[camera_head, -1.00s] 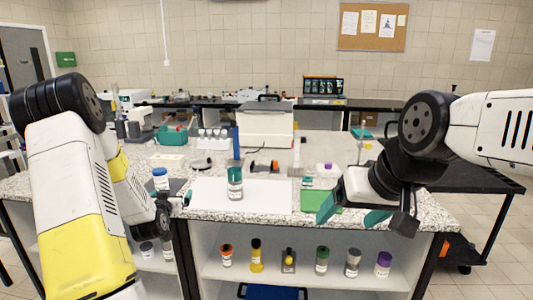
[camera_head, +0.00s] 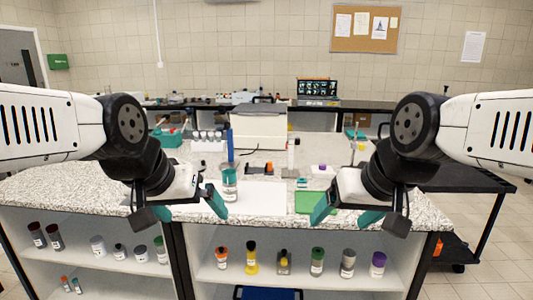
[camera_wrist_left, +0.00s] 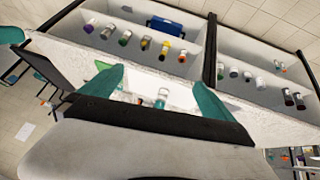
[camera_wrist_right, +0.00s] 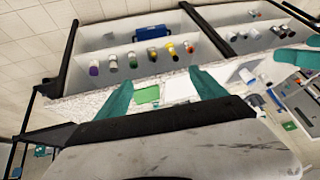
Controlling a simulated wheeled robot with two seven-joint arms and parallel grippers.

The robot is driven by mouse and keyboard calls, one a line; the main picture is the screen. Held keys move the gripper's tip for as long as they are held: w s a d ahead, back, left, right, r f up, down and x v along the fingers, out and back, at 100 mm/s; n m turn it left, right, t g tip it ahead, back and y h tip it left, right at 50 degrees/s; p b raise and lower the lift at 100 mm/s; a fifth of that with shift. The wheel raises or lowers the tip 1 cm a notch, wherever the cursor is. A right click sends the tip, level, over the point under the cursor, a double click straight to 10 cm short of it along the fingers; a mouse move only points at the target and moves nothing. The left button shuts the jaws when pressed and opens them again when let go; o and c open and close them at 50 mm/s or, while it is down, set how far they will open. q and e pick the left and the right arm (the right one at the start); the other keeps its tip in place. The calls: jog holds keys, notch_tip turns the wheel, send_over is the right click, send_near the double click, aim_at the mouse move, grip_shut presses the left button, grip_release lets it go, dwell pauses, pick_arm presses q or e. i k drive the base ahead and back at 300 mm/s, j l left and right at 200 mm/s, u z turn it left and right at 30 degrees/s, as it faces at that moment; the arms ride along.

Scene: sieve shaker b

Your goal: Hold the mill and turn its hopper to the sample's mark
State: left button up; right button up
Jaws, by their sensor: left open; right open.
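A cylinder with a teal top and a pale labelled body (camera_head: 229,183) stands upright on a white mat (camera_head: 262,199); it looks like the mill, though its marks are too small to read. It also shows in the left wrist view (camera_wrist_left: 161,98), beyond and between the fingers. My left gripper (camera_head: 187,209) is open and empty, just left of the cylinder in the head view, with one fingertip partly in front of it; contact cannot be told. My right gripper (camera_head: 345,215) is open and empty, right of the mat, near a green mat (camera_head: 307,202).
A shelf under the bench holds several capped jars (camera_head: 317,261). A tube rack (camera_head: 208,141), a blue upright piece (camera_head: 230,145) and a large white box (camera_head: 259,126) stand behind. A black side table (camera_head: 465,178) is at right. The right part of the white mat is clear.

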aim_at(229, 176)
jog(key=j+z, duration=0.15)
jog(key=z, duration=0.4)
jog(key=j+z, duration=0.35)
jog(key=j, duration=0.4)
jog(key=j+z, duration=0.35)
jog(key=j, duration=0.95)
jog(key=k+j, duration=0.15)
jog(key=j, duration=0.45)
jog(key=j+z, duration=0.1)
jog(key=j, duration=0.45)
jog(key=k, duration=0.05)
